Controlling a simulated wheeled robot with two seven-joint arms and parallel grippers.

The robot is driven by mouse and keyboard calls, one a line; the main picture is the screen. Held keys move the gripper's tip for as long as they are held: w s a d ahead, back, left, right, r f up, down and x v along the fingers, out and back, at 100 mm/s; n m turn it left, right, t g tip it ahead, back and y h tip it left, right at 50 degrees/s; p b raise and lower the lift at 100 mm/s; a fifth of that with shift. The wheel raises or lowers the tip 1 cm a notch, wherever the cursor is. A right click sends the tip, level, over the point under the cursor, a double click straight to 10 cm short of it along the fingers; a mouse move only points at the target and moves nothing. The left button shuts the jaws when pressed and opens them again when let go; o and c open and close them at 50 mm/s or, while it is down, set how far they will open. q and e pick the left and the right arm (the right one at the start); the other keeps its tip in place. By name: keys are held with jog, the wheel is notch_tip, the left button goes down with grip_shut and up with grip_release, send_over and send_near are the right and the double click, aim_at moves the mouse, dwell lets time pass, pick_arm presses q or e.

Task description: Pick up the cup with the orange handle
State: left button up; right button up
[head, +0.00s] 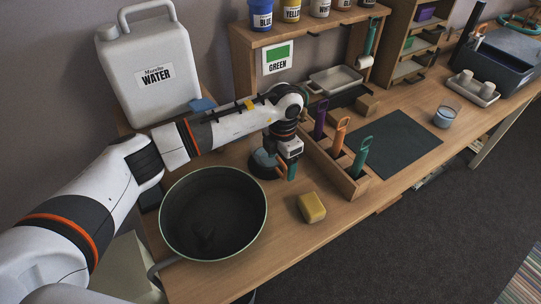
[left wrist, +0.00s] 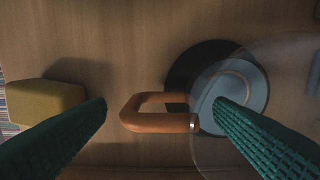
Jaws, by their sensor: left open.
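The cup with the orange handle stands on the wooden table. In the left wrist view, its clear round body (left wrist: 258,92) is at the right, with a blue-grey disc inside it and a dark round shape beneath or behind. Its orange handle (left wrist: 157,123) points left and lies between the fingers in the picture, not gripped. In the head view the cup (head: 264,158) is partly hidden beside my left gripper (head: 287,168). My left gripper, with green ribbed fingers, also shows in the left wrist view (left wrist: 160,105); it is open and empty, one finger overlapping the cup. My right gripper is not in view.
A yellow sponge (head: 312,207) lies near the table's front edge and shows in the left wrist view (left wrist: 45,102). A large dark pot (head: 168,238) stands left of the cup. A wooden rack (head: 350,187) with coloured-handled tools is close on the right. A white water jug (head: 150,100) stands behind.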

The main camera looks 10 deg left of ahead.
pick_arm(q)
jog(key=shift+f, duration=0.35)
jog(key=shift+c, duration=0.6)
jog(key=c, duration=1.2)
jog(key=shift+o, duration=0.2)
jog(key=shift+r, duration=0.2)
